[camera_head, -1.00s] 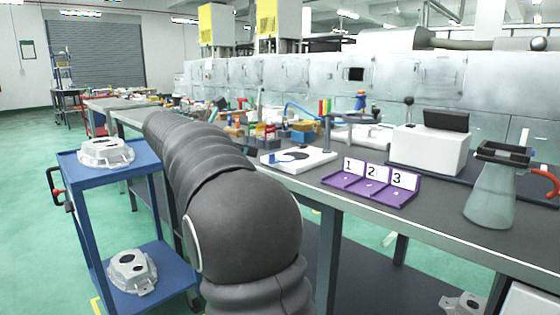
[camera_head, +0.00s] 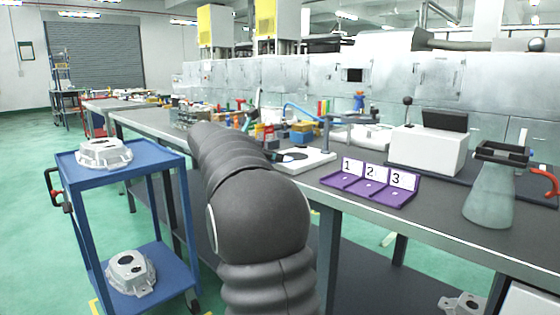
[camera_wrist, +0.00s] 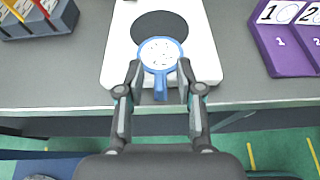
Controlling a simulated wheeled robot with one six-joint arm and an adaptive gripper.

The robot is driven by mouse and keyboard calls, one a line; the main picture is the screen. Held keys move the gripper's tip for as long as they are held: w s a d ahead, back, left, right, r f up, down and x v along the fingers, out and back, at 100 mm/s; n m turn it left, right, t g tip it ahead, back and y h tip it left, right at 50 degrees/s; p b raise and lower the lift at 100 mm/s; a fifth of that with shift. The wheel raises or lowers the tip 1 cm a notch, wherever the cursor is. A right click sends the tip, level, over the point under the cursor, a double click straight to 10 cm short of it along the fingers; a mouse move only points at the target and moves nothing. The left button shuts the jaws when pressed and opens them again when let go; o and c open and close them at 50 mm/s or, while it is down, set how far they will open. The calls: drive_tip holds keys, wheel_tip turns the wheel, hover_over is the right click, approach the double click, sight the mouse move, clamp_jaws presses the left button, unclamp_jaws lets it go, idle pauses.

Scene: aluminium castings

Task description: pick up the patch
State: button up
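In the wrist view a round white speckled disc in a blue ring (camera_wrist: 161,50) with a short blue handle lies over a white board (camera_wrist: 203,62). It overlaps the lower part of a dark round area (camera_wrist: 160,24) on that board. I cannot tell for sure which of these is the patch. My gripper (camera_wrist: 160,68) is open, its fingers spread on either side of the ring's lower edge and handle. I cannot tell whether they touch the ring. In the head view the board (camera_head: 318,158) lies on the bench, partly hidden by my arm.
A purple tray (camera_head: 368,186) numbered 1, 2, 3 sits right of the board. A flask-shaped vessel (camera_head: 488,195) and a white machine (camera_head: 428,150) stand farther right. A blue cart (camera_head: 170,163) with castings stands left. Coloured items crowd the bench behind the board.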

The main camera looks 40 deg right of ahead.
clamp_jaws()
drive_tip(key=shift+r, duration=0.1)
